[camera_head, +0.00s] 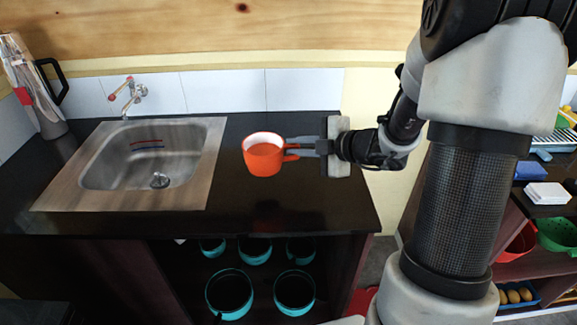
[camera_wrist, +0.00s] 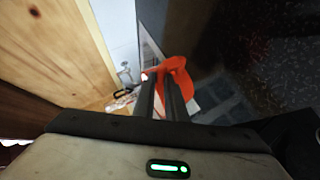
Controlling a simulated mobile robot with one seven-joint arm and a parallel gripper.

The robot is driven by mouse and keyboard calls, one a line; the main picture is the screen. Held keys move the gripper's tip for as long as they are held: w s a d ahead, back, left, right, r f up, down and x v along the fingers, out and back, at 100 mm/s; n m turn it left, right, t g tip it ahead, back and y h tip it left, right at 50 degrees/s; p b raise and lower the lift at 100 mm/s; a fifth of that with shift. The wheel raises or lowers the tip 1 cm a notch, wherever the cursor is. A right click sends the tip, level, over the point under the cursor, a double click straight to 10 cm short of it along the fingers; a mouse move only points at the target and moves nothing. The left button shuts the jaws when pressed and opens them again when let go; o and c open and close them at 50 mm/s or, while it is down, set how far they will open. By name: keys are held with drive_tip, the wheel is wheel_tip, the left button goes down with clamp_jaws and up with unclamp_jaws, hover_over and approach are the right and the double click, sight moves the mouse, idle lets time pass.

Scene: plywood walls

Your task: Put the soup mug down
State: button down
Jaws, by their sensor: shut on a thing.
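The soup mug (camera_head: 263,158) is orange with a pale inside. It is upright at the dark counter (camera_head: 300,220), right of the sink. My gripper (camera_head: 298,149) comes from the right and is shut on the mug's handle. I cannot tell whether the mug's base touches the counter or is slightly above it. In the wrist view the orange mug (camera_wrist: 178,68) shows beyond the two dark fingers (camera_wrist: 163,98), which partly hide it.
A steel sink (camera_head: 195,185) with a tap (camera_head: 128,95) is set in the counter at left. A tall grey jug (camera_head: 38,95) stands in the left corner. Teal pots (camera_head: 229,292) sit on the shelf below. The counter's front right is clear. Shelves with trays (camera_head: 557,235) stand at right.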

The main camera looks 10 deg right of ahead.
drive_tip(key=shift+h, duration=0.3)
drive_tip(key=f+b, duration=0.1)
drive_tip(key=f, duration=0.1)
drive_tip(key=f+b, duration=0.1)
drive_tip(key=f, duration=0.2)
drive_tip(key=f+b, duration=0.2)
drive_tip(key=f, duration=0.1)
drive_tip(key=shift+w+f, duration=0.1)
drive_tip(key=shift+w, duration=0.15)
drive_tip(key=shift+f, duration=0.15)
drive_tip(key=c, duration=1.8)
unclamp_jaws()
drive_tip(key=shift+d, duration=0.1)
drive_tip(key=shift+s+d+r, duration=0.1)
drive_tip(key=shift+s+r, duration=0.05)
drive_tip(key=shift+r, duration=0.05)
drive_tip(key=p+v, duration=0.2)
drive_tip(key=v, duration=0.9)
drive_tip(key=shift+s+p, duration=0.35)
drive_tip(key=shift+p, duration=0.05)
